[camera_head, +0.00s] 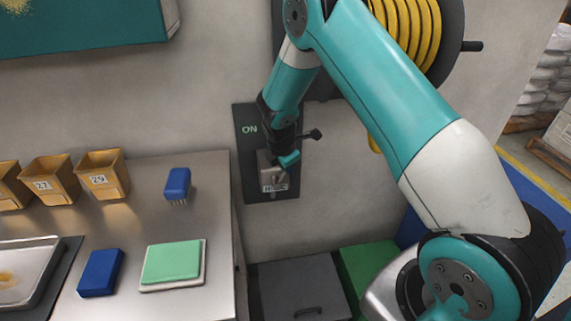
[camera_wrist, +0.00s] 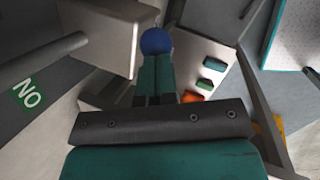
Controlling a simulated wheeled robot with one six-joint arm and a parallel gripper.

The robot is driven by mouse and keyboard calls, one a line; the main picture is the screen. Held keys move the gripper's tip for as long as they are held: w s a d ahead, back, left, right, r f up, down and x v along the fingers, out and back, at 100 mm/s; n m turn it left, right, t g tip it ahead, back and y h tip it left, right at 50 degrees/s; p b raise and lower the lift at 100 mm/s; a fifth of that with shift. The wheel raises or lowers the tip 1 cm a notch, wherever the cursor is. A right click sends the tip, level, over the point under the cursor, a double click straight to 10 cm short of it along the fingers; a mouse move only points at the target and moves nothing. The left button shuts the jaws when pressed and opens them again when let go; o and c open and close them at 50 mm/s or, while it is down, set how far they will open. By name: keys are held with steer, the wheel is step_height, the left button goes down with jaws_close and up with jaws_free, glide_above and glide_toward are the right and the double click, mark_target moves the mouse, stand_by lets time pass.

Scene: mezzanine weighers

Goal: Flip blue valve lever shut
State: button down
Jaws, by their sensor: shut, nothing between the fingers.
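The valve (camera_head: 273,183) is a grey box on a dark wall panel (camera_head: 249,170), below a green-and-white ON mark (camera_head: 249,129). My gripper (camera_head: 290,159) is in front of the panel, close above the grey box, and hides part of it. In the wrist view my teal fingers (camera_wrist: 155,75) are together with nothing between them. A round blue knob (camera_wrist: 156,41) shows right at their tips; I cannot tell whether they touch it. The lever's arm is mostly hidden in the head view. The ON mark also shows in the wrist view (camera_wrist: 27,95).
A metal bench (camera_head: 215,220) to the left holds a blue brush (camera_head: 178,184), a blue block (camera_head: 101,272), a green pad (camera_head: 172,262) and wooden bins (camera_head: 103,175). A yellow hose reel (camera_head: 415,30) hangs above right. Grey (camera_head: 300,287) and green (camera_head: 367,268) bins stand below.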

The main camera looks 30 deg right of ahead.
steer(key=s+a+r+m+y+p, duration=0.25)
steer(key=s+a+r, duration=0.4)
steer(key=r, duration=0.35)
steer(key=s+a+r+m+y+p, duration=0.1)
steer(key=s+a+r+m+y, duration=0.15)
steer(key=s+a+r, duration=0.65)
steer(key=s+a+r+m+g+y+b, duration=0.1)
steer(key=s+a+r+m, duration=0.2)
steer(key=s, duration=0.6)
steer(key=s+a+r+m+g+y+b, duration=0.1)
steer(key=s+r, duration=0.4)
steer(key=s, duration=0.5)
steer(key=shift+a+r+m+g+b, duration=0.2)
steer(key=shift+a+m+g+b, duration=0.15)
steer(key=shift+a+m, duration=0.6)
